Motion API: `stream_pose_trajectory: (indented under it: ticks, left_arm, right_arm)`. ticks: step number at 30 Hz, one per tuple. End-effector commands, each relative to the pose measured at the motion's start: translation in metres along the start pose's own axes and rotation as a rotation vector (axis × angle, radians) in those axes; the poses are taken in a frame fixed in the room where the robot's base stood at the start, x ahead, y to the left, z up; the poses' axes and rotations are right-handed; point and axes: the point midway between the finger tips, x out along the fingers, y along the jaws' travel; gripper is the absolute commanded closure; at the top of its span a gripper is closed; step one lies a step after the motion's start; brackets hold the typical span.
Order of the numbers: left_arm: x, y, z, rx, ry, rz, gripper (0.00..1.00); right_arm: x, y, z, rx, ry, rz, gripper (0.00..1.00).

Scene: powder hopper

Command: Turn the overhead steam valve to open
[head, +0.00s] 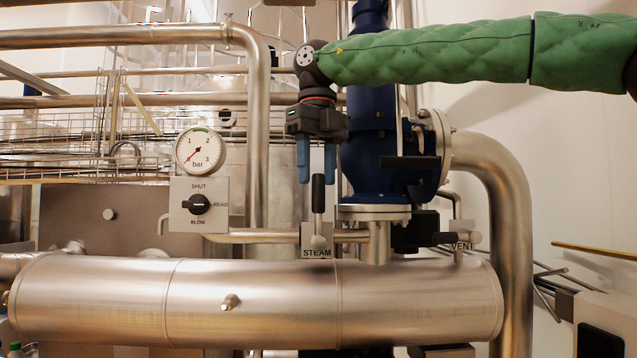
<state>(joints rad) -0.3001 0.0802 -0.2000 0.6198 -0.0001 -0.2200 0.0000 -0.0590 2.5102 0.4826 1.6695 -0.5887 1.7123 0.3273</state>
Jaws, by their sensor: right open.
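The steam valve has a black-gripped lever (318,193) that stands upright on a pale round hub. A plate below it reads STEAM (317,252). The valve sits on a thin horizontal pipe above the large steel pipe. My right gripper (317,178) comes down from above with its blue fingers apart. The fingers are to either side of the lever's upper end in the picture. I cannot tell whether they touch it. My left gripper is not in view.
A gauge (200,151) marked in bar and a SHUT/READ/BLOW knob (197,204) are at left. A VENT lever (443,239) is at right. A blue valve body (375,150) stands close right of my gripper. A large steel pipe (260,300) crosses the front.

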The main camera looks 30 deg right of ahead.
Motion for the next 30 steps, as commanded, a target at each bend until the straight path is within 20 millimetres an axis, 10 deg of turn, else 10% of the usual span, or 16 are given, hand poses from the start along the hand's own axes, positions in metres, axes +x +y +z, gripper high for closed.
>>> stream_pose_trajectory:
  ticks: [20,26,30]
  left_arm:
    - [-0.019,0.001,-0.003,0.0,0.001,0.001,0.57]
    - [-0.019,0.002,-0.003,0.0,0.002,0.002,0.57]
    - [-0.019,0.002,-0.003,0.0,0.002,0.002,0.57]
  right_arm:
    - [0.039,0.0,0.0,0.0,-0.001,0.001,0.57]
    - [0.038,0.0,0.0,0.0,-0.001,0.0,0.96]
    - [0.038,0.0,0.0,0.0,-0.001,0.0,1.0]
